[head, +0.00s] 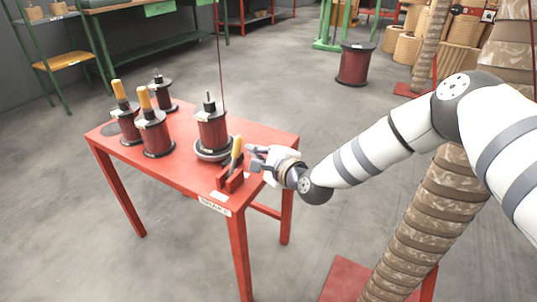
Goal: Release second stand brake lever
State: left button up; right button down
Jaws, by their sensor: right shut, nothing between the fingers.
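On the red table (185,172) a spool (211,131) of dark red wire sits upright on a round grey stand. In front of it, near the table's front right edge, is a red bracket (231,184) with a yellow-handled lever (236,151), which stands nearly upright, slightly tilted. My right gripper (255,158) is shut and empty, its fingertips just right of the lever; whether they touch it I cannot tell. My left gripper is not in view.
Several other spools stand at the table's left, two with yellow handles on top (153,130). A thin wire (219,50) rises from behind the stand's spool. A large wrapped column (432,220) stands at the right. The floor left of the table is clear.

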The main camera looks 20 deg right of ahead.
aim_at(240, 148)
jog(key=shift+s+a+r, duration=0.3)
jog(key=shift+a+r, duration=0.1)
jog(key=shift+a, duration=0.15)
jog(key=shift+s+a+r+n, duration=0.15)
jog(key=shift+n, duration=0.15)
jog(key=shift+s+a+r+n+t, duration=0.1)
jog(key=shift+a+r+n+t, duration=0.05)
jog(key=shift+n+t, duration=0.2)
jog(key=shift+s+a+r+n+t+h, duration=0.25)
jog(key=shift+s+a+n+t+h, duration=0.1)
jog(key=shift+n, duration=0.2)
jog(key=shift+s+a+r+n+t, duration=0.25)
jog(key=shift+a+n+t, duration=0.1)
jog(key=shift+n, duration=0.15)
jog(key=shift+s+a+r+n+t, duration=0.1)
jog(key=shift+s+a+n+t, duration=0.1)
jog(key=shift+a+n+t, duration=0.25)
jog(key=shift+s+a+r+n+t+y+b, duration=0.2)
jog(key=shift+s+a+n+t+y, duration=0.45)
jog(key=shift+n, duration=0.7)
jog(key=shift+s+a+r+n+t+y+b, duration=0.15)
jog(key=shift+s+a+n+t, duration=0.3)
jog(key=shift+s+a+n, duration=0.5)
